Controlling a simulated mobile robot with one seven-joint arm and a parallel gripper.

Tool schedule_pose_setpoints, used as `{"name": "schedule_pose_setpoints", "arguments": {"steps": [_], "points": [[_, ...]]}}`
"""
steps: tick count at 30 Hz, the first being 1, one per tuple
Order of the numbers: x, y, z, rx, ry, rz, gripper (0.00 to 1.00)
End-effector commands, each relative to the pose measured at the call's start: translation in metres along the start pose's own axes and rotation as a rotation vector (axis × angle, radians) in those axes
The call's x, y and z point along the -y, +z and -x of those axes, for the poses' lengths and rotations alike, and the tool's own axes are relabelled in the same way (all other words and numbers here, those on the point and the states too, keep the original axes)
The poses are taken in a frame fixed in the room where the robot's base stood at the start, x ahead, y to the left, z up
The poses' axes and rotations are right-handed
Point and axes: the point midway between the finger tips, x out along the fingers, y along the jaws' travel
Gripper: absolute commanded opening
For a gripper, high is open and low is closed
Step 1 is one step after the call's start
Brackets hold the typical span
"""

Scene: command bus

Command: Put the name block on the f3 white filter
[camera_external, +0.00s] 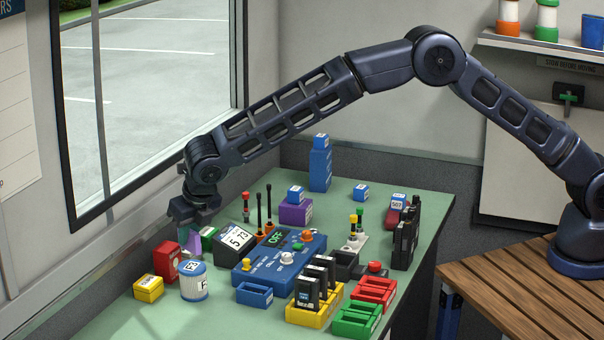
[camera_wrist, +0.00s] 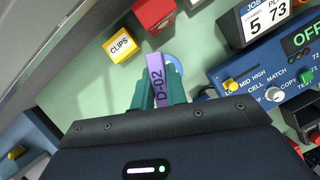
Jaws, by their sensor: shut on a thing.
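The name block, purple and marked D-02 (camera_wrist: 157,78), is between the teal fingers of my gripper (camera_wrist: 160,92), which is shut on it. In the external view my gripper (camera_external: 190,236) points down at the table's window side, with the purple block (camera_external: 193,243) partly hidden by the fingers. The f3 white filter (camera_external: 195,284) is a white cylinder with blue rims, standing upright just below and nearer the camera. In the wrist view a blue round edge (camera_wrist: 174,62), apparently the filter, shows behind the block, mostly hidden. The block looks above the filter; I cannot tell the gap.
A red box (camera_external: 166,261) and a yellow clips box (camera_external: 148,288) stand close to the filter. A black display box (camera_external: 233,242) and a blue panel (camera_external: 262,268) with knobs are to the right. The window wall is close on the left.

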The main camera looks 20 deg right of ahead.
Motion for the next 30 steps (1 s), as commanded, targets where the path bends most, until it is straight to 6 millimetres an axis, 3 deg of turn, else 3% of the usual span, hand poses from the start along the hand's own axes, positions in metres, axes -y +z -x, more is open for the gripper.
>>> {"name": "schedule_pose_setpoints", "arguments": {"steps": [9,20,21,24,30], "points": [[-0.001,-0.015,-0.034,-0.001,0.0,0.001,0.0],[0.0,-0.016,-0.038,-0.001,0.0,0.001,0.0],[0.0,-0.016,-0.038,-0.001,0.0,0.001,0.16],[0.0,-0.016,-0.038,0.0,0.0,0.001,0.35],[0.0,-0.016,-0.038,0.0,0.0,0.001,0.36]]}}
